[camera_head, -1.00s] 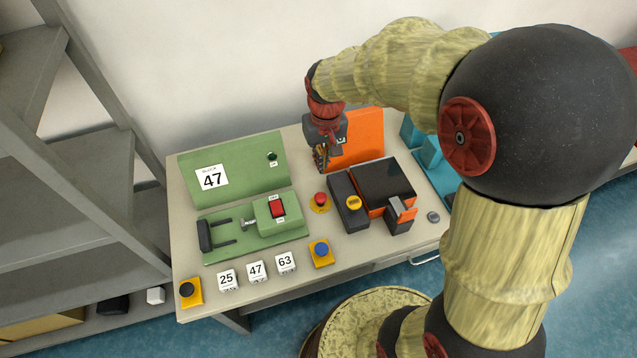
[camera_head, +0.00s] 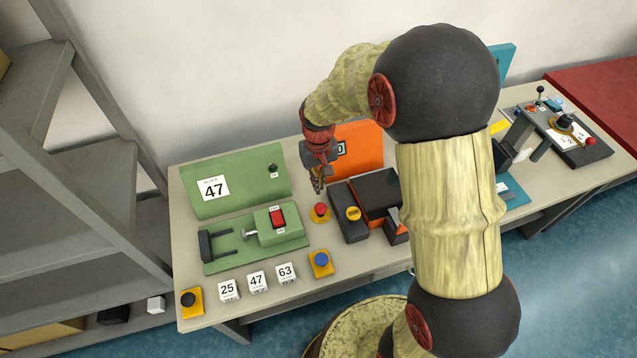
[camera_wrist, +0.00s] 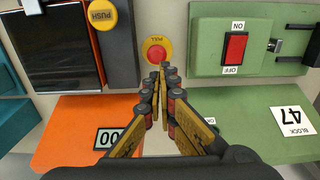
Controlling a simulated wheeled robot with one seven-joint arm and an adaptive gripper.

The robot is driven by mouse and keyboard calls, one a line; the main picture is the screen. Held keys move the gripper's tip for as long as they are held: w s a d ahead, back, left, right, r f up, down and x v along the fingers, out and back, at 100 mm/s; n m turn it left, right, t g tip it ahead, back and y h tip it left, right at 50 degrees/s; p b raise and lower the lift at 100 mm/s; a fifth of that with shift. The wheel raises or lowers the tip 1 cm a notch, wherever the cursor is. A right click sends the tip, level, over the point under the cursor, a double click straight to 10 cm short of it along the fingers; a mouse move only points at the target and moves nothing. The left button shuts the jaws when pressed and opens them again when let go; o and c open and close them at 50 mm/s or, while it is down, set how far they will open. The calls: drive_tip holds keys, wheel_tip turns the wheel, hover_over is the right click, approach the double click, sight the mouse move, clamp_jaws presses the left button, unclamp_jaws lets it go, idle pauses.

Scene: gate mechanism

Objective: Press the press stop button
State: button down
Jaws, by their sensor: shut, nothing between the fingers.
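A red mushroom button on a yellow ring (camera_head: 320,209) stands on the bench between the green device and the black-and-orange device. The red button also shows in the wrist view (camera_wrist: 156,54), with the word PULL on its ring. My gripper (camera_head: 318,189) is shut and empty, pointing down just behind the button in the head view. In the wrist view, the fingertips (camera_wrist: 161,72) appear just below the button, covering part of the ring's lower edge. I cannot tell whether they touch it.
A yellow PUSH button (camera_head: 353,214) sits on a black block to the right. The green device (camera_head: 250,240) with a red switch (camera_head: 278,217) is to the left. Green (camera_head: 235,185) and orange (camera_head: 359,143) panels stand behind. A blue button (camera_head: 321,259) and numbered blocks are in front.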

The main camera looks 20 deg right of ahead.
sight(319, 208)
wheel_tip(319, 208, down, 10)
drive_tip(key=shift+f+b, duration=0.25)
drive_tip(key=shift+b, duration=0.75)
drive_tip(key=shift+f, duration=0.1)
drive_tip(key=shift+f, duration=0.85)
drive_tip(key=shift+r, duration=0.1)
wheel_tip(319, 208, up, 14)
drive_tip(key=p, duration=0.4)
drive_tip(key=shift+s, duration=0.1)
